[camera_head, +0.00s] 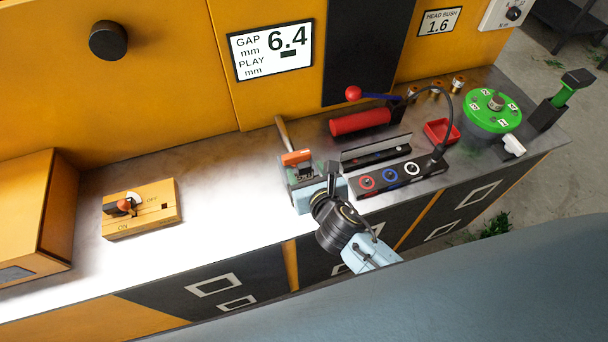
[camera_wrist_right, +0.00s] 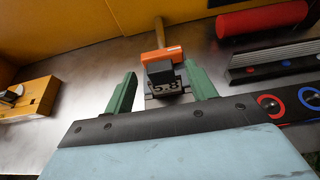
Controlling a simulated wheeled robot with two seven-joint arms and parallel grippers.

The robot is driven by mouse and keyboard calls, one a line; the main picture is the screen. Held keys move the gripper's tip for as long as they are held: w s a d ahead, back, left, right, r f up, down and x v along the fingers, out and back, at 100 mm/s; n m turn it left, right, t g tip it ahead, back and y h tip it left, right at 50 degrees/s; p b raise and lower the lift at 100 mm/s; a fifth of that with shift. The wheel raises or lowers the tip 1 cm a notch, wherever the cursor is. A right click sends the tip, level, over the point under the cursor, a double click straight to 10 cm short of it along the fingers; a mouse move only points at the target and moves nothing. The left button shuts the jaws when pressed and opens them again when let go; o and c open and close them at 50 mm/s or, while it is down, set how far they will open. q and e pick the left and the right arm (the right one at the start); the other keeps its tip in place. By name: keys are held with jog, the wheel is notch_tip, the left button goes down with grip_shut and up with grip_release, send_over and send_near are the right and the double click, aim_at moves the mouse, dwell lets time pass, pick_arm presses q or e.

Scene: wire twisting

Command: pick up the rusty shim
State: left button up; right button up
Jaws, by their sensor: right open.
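I cannot clearly pick out a rusty shim in either view. My right gripper (camera_head: 309,173) is over the bench near its front edge, and its light blue body hides part of what lies below. In the right wrist view its two green fingers (camera_wrist_right: 163,86) stand wide apart. My left gripper is not in view.
A panel with ringed buttons (camera_head: 400,176), a slotted rack (camera_head: 376,150) and a red roll (camera_head: 360,122) stand right of the gripper. Farther right are a red tray (camera_head: 441,131) and a green dial (camera_head: 494,110). A switch box (camera_head: 140,209) stands left; bench between is clear.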

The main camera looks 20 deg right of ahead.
aim_at(304, 178)
jog(key=x, duration=0.3)
jog(key=b+x, duration=0.1)
jog(key=x, duration=0.1)
jog(key=shift+f, duration=0.25)
jog(key=shift+s, duration=0.1)
jog(key=shift+c, duration=0.2)
jog(key=c, duration=1.1)
